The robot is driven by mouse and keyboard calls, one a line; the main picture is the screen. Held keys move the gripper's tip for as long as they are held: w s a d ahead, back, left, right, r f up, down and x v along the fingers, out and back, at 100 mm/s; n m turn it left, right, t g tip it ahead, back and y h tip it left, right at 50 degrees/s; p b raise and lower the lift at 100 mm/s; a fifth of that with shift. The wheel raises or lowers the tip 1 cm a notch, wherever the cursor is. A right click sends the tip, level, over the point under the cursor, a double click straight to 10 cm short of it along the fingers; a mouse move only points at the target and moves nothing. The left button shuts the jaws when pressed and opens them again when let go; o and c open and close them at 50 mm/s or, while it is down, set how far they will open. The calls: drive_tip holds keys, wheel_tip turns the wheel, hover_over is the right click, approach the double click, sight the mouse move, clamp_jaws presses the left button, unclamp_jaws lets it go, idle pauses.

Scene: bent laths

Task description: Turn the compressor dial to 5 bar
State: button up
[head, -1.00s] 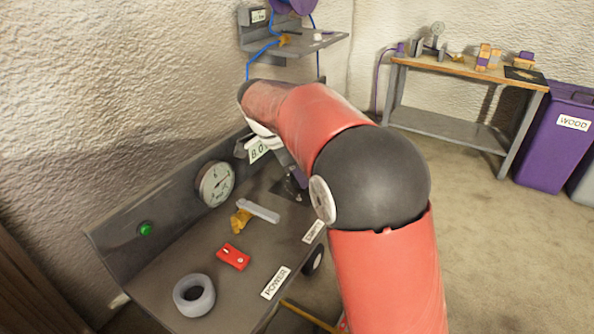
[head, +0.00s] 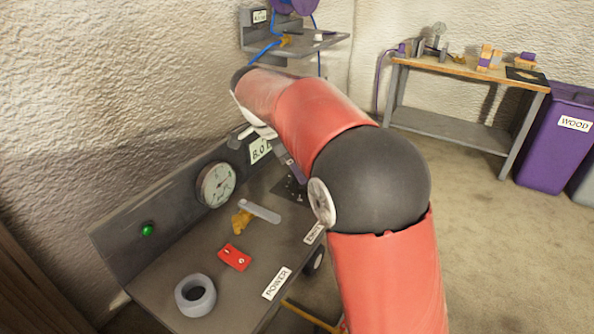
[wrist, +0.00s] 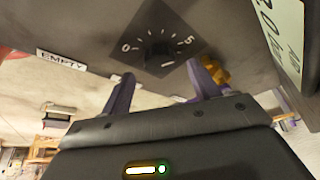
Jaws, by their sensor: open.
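The compressor dial is a dark knob (wrist: 158,55) on a black square plate (wrist: 170,28) marked 0 and 5, seen in the wrist view. A small white mark shows beside the knob; I cannot tell its exact setting. My gripper (wrist: 160,70) is open, its two purple fingers spread on either side of the knob's near side, with nothing held. In the head view the dial plate (head: 291,188) is partly hidden by my arm, and only a bit of a purple finger shows.
The panel has a round gauge (head: 216,185) and a green light (head: 148,229). A shelf (head: 310,47) hangs behind.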

drive_tip(key=shift+v, duration=2.4)
drive_tip(key=s+d+r+n+t+y, duration=0.1)
drive_tip(key=s+d+r+n+y, duration=0.15)
drive_tip(key=s+d+n, duration=0.65)
drive_tip(key=s+d+f+n+t+y, duration=0.1)
drive_tip(key=s+d+f+n, duration=0.1)
drive_tip(key=s, duration=0.7)
drive_tip(key=s+d+f+n+t+y, duration=0.1)
drive_tip(key=s+d+f+n+t, duration=0.1)
drive_tip(key=s+f, duration=0.4)
drive_tip(key=s+d+n, duration=0.1)
drive_tip(key=s+d, duration=0.1)
drive_tip(key=s, duration=0.2)
drive_tip(key=shift+s+d, duration=0.1)
drive_tip(key=shift+d, duration=0.05)
